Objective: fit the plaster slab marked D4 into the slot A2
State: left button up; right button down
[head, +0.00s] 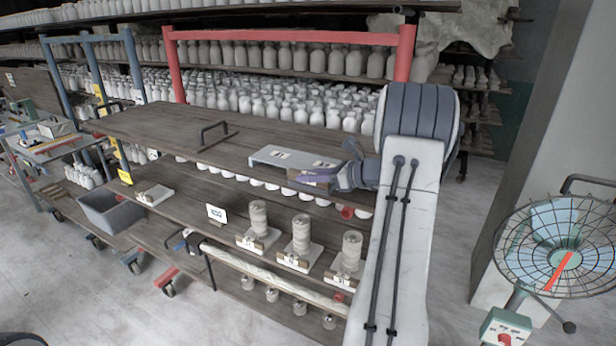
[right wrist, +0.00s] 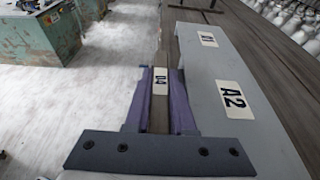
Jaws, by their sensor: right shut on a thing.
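My right gripper (head: 318,178) is at the shelf's front edge, beside the pale grey slotted rack (head: 300,160). In the right wrist view its purple fingers (right wrist: 160,100) are shut on the plaster slab, whose white D4 label (right wrist: 160,76) shows between the fingertips. Much of the slab is hidden by the fingers. The grey rack (right wrist: 215,70) lies just right of the gripper there, with the A2 label (right wrist: 232,98) nearest and another label (right wrist: 207,38) farther off. The slot opening itself is not visible. My left gripper is not in view.
The rack stands on a brown wooden shelf (head: 150,125) with a dark handle (head: 213,133). Below are a grey bin (head: 112,212) and several cylinder stacks on plates (head: 301,234). A wire-guarded fan (head: 560,245) stands at right. The shelf's left part is clear.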

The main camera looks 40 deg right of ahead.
jog(key=shift+w+d, duration=0.25)
jog(key=shift+d, duration=0.4)
jog(key=c, duration=0.7)
grip_release()
jog(key=shift+r, duration=0.1)
jog(key=shift+s+d, duration=0.2)
jog(key=shift+s, duration=0.05)
jog(key=b+v, duration=0.3)
jog(key=v, duration=0.6)
jog(key=shift+a, duration=0.1)
jog(key=shift+s+r, duration=0.1)
jog(key=shift+s, duration=0.3)
